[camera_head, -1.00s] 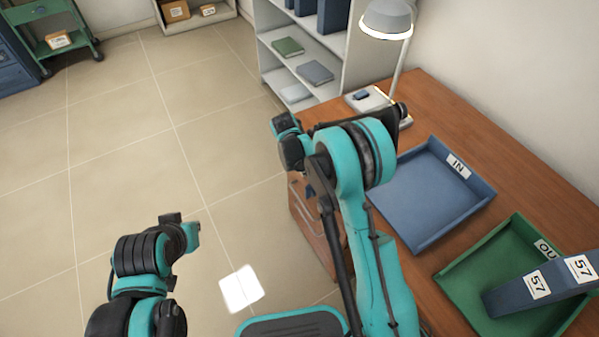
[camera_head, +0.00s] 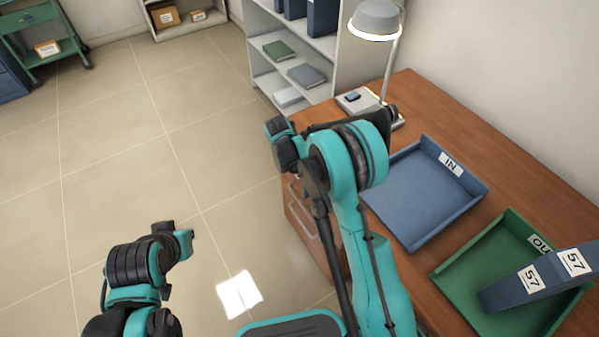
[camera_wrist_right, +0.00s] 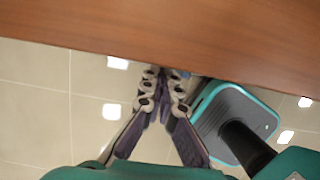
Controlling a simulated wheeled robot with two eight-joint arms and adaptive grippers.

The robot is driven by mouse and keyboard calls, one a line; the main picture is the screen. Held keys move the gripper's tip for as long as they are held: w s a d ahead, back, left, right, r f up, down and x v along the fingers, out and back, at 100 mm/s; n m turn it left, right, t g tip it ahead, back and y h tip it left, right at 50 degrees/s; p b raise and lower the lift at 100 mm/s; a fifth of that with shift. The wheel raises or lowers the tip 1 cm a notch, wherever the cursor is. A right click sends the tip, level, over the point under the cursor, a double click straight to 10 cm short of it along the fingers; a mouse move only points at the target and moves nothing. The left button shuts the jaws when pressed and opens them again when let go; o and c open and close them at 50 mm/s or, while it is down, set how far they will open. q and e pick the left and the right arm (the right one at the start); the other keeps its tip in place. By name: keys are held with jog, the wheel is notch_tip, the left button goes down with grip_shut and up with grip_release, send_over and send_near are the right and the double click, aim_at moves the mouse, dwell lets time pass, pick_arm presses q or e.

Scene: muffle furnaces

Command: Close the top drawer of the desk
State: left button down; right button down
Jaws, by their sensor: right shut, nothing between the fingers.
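The brown wooden desk (camera_head: 420,100) stands at the right in the head view. Its drawer fronts (camera_head: 312,238), with pale bar handles, show below the desk top, left of my right arm. The arm covers much of the upper part, so I cannot tell whether the top drawer stands open. In the right wrist view my right gripper (camera_wrist_right: 163,80) is shut and empty, its fingertips close to the lower edge of a wooden surface (camera_wrist_right: 160,28). I cannot tell whether they touch it. My left arm shows at lower left in the head view; its gripper is not seen.
A blue tray (camera_head: 420,195), a green tray (camera_head: 455,268) with a blue binder (camera_head: 530,285), and a lamp (camera_head: 375,22) are on the desk. A shelf unit (camera_head: 262,65) stands behind. The tiled floor (camera_head: 130,130) at left is clear.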

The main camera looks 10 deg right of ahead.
jog(key=s+a+r+p, duration=0.1)
jog(key=a+r+p, duration=0.3)
jog(key=r, duration=0.5)
jog(key=shift+s+a+r, duration=0.4)
jog(key=shift+a, duration=0.05)
